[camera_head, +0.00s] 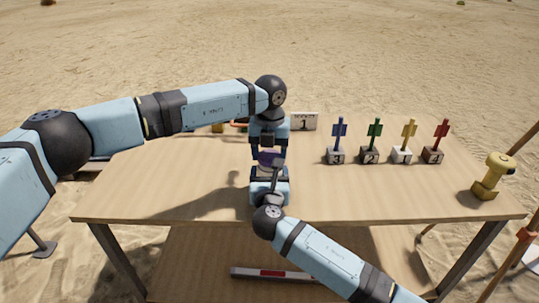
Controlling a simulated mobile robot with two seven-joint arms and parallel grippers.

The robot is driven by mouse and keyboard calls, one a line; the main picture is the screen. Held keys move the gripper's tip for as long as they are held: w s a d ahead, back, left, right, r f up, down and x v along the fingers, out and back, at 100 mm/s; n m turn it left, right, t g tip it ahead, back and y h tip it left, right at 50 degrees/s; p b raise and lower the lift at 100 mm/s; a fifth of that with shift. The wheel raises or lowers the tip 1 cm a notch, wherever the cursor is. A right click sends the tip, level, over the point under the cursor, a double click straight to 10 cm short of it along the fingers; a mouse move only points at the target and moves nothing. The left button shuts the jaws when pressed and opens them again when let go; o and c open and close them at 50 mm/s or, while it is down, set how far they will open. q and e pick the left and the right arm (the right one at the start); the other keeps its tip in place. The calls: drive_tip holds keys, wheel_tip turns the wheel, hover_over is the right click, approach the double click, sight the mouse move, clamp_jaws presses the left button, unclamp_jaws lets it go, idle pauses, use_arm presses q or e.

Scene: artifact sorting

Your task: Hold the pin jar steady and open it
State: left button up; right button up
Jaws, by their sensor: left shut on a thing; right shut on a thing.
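The pin jar (268,161) is upright near the middle of the table, mostly hidden between my two grippers; a purple lid-like top and a paler body show. My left gripper (269,151) points down from above and is shut on the purple top. My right gripper (269,174) reaches in from the front and is shut on the lower part, the jar's body. Whether the top is still seated on the body cannot be told.
Several flagged blocks, blue (339,143), green (373,143), yellow (405,143) and red (437,143), stand right of the jar. A number card (304,122) stands behind it. A yellow device (492,176) is at the right edge. The table's (160,185) left front is clear.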

sight(269, 155)
use_arm(q)
drive_tip(key=shift+r, duration=0.65)
drive_tip(key=shift+r, duration=2)
use_arm(e)
drive_tip(key=o, duration=1.7)
drive_tip(key=shift+o, duration=0.2)
